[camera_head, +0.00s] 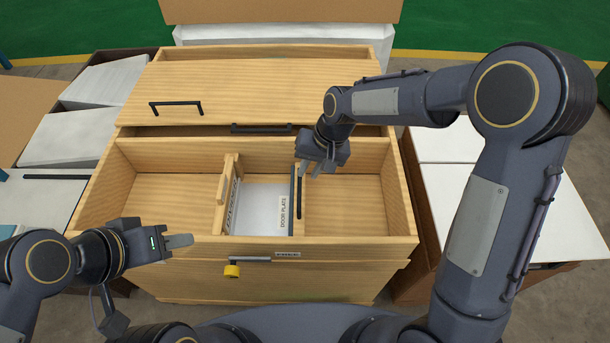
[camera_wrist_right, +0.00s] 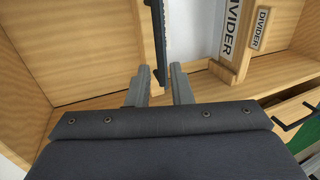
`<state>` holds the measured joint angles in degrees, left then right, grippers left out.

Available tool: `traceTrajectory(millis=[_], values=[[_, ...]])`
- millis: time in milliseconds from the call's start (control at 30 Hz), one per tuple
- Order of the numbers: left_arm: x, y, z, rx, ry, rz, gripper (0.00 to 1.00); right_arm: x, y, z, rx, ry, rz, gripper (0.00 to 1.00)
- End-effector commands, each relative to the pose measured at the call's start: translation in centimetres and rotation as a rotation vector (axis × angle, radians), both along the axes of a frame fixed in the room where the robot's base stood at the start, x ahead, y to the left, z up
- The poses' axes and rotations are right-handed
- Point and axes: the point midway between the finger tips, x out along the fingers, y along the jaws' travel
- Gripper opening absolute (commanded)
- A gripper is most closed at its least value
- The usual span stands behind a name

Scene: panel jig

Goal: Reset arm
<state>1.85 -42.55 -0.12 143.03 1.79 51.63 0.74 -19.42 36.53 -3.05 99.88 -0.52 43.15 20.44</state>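My right gripper (camera_head: 311,170) is above the open drawer (camera_head: 345,215), near the top of the right-hand divider (camera_head: 297,205). In the right wrist view its two grey fingers (camera_wrist_right: 162,78) are apart, with a narrow wooden end and a dark strip (camera_wrist_right: 160,40) showing in line with the gap. I cannot tell whether they touch it. A white plate labelled DOOR PLATE (camera_head: 262,208) lies in the middle compartment, beside the left-hand divider (camera_head: 225,195).
The cabinet top (camera_head: 260,85) has a black handle (camera_head: 176,107). A yellow knob (camera_head: 232,271) and a dark bar are on the drawer front. The drawer's left and right compartments look empty.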

Motion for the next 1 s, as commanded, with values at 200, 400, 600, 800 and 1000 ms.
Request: traceTrajectory(millis=[200, 400, 600, 800, 1000], values=[[0.0, 0.0, 0.3, 0.0, 0.0, 0.0, 0.36, 0.0, -0.5, 1.7, 0.0, 0.0, 0.001, 0.19], [0.0, 0.0, 0.2, 0.0, 0.0, 0.0, 0.36, 0.0, -0.5, 1.7, 0.0, 0.001, 0.001, 0.19], [0.0, 0.0, 0.2, 0.0, 0.0, 0.0, 0.36, 0.0, -0.5, 1.7, 0.0, 0.001, 0.001, 0.19], [0.0, 0.0, 0.6, 0.0, 0.0, 0.0, 0.36, -0.2, -1.1, 2.7, 0.005, -0.007, -0.004, 0.19], [0.0, 0.0, 2.9, 0.0, 0.0, 0.0, 0.36, -2.6, -5.6, 9.5, 0.04, -0.076, -0.037, 0.19]])
